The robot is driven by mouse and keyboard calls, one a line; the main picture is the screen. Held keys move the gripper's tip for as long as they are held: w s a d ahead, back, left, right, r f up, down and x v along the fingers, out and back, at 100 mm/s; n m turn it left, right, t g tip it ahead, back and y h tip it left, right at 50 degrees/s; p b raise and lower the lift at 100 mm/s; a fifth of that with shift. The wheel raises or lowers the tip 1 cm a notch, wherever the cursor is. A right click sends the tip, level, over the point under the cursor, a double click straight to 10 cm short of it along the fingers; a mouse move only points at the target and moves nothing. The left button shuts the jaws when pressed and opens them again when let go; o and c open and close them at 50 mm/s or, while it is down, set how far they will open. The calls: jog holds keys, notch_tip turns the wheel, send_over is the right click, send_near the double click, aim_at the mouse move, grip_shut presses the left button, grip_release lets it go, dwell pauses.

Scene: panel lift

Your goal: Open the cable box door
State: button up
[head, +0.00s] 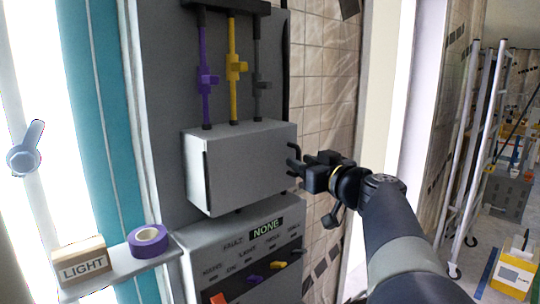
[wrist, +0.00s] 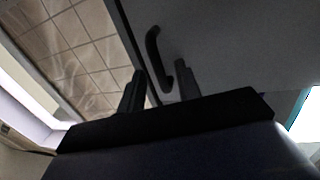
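The cable box (head: 192,170) is a grey box on the wall panel, in the middle of the head view. Its grey front door (head: 245,165) looks shut. A black curved handle (wrist: 153,48) is on the door near its edge in the wrist view. My gripper (head: 300,166) is at the right edge of the door. In the wrist view its two fingers (wrist: 160,70) are spread apart, with the lower end of the handle showing between them. I cannot tell whether they touch it.
Purple, yellow and grey valved pipes (head: 233,68) enter the box top. A labelled control panel (head: 225,262) with small switches is below. A shelf (head: 120,268) at the left holds a LIGHT block (head: 84,264) and purple tape (head: 148,240). A tiled wall (head: 325,90) is to the right.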

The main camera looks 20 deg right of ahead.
jog(key=shift+w+a, duration=0.1)
jog(key=shift+w, duration=0.2)
jog(key=shift+c, duration=0.5)
grip_shut()
